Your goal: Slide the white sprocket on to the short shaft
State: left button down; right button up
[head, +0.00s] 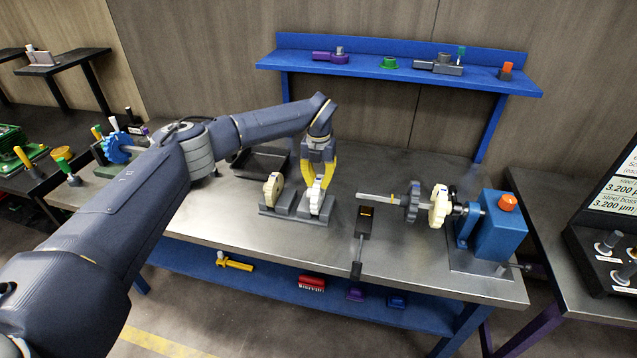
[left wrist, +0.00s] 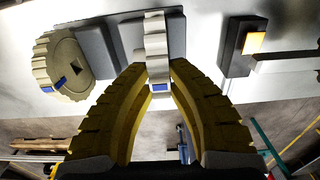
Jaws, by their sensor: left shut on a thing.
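The white sprocket (head: 316,201) stands upright, edge-on, in the right slot of a grey stand (head: 290,214). My left gripper (head: 318,184) reaches down from above, its yellow fingers shut on the sprocket's upper rim. In the left wrist view the sprocket (left wrist: 155,45) lies between the fingertips (left wrist: 160,84), with a blue mark on its rim. A second, cream sprocket (head: 272,190) stands in the left slot; the left wrist view shows its square bore (left wrist: 62,68). A shaft (head: 376,199) points left from the blue drive unit, carrying a dark gear (head: 411,202) and a cream gear (head: 438,207). My right gripper is out of view.
A dark post with an orange light (head: 365,220) stands before the shaft's free end. The blue drive unit (head: 500,228) is at the table's right. A black tray (head: 260,163) lies behind the stand. A blue shelf (head: 400,74) spans the back.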

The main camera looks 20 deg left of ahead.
pick_arm(q)
jog(key=shift+r, duration=2.35)
jog(key=shift+d, duration=0.1)
jog(key=shift+w+d+f, duration=0.1)
jog(key=shift+d+f, duration=0.15)
jog(key=shift+d, duration=0.55)
jog(key=shift+s+d+f, duration=0.1)
jog(key=shift+d+f, duration=0.1)
jog(key=shift+d, duration=0.65)
jog(key=shift+w+d+f, duration=0.1)
jog(key=shift+d+f, duration=0.15)
jog(key=shift+d, duration=0.55)
jog(key=shift+d, duration=0.1)
jog(key=shift+w+d, duration=0.1)
jog(key=shift+d, duration=2.1)
jog(key=shift+d, duration=1.55)
jog(key=shift+d, duration=0.35)
